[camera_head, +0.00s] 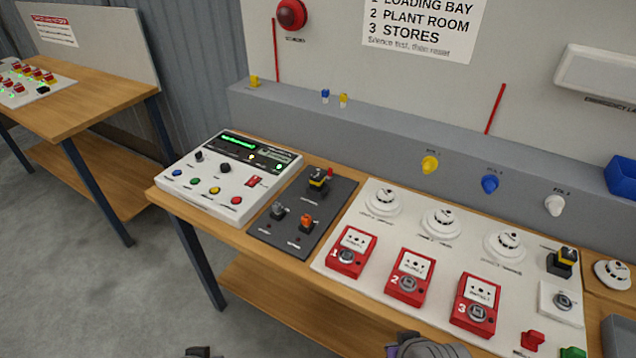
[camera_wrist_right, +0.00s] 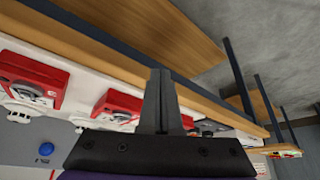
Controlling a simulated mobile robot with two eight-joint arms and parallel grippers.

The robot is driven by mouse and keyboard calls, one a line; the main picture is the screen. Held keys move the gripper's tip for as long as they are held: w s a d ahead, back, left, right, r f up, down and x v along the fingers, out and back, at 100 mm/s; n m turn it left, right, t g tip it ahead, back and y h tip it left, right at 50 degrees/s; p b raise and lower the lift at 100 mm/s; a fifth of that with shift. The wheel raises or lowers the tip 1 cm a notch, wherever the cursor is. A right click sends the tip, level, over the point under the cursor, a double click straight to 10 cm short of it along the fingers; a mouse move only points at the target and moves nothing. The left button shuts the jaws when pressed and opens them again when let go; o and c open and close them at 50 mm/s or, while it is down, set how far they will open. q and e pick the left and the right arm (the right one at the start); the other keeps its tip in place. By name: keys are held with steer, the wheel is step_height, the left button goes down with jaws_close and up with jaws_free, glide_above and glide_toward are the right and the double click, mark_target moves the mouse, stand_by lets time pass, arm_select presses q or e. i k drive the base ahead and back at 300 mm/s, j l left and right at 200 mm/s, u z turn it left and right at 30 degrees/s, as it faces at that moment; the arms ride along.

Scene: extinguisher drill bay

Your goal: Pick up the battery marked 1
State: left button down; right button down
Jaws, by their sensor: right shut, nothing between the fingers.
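I cannot make out a battery marked 1 in either view. Small blue-and-white (camera_head: 325,96) and yellow-and-white (camera_head: 343,100) pieces stand on the grey ledge, with a yellow piece (camera_head: 254,81) further left; any marks on them are too small to read. A red call point marked 1 (camera_head: 351,252) sits on the white board. My right gripper (camera_wrist_right: 161,78) is shut and empty in the right wrist view, beside the bench edge. Part of it shows at the head view's bottom edge (camera_head: 430,346). Only a dark tip of my left gripper (camera_head: 203,352) shows there.
The wooden bench (camera_head: 160,203) carries a white alarm panel (camera_head: 228,178), a dark switch plate (camera_head: 285,233) and a white board (camera_head: 335,222) with detectors and call points. A blue bin (camera_head: 621,177) is at the far right. Another bench (camera_head: 90,99) stands left; grey floor lies between.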

mark_target(317, 179)
steer(key=j, duration=0.25)
steer(key=i+j, duration=0.1)
steer(key=i, duration=0.95)
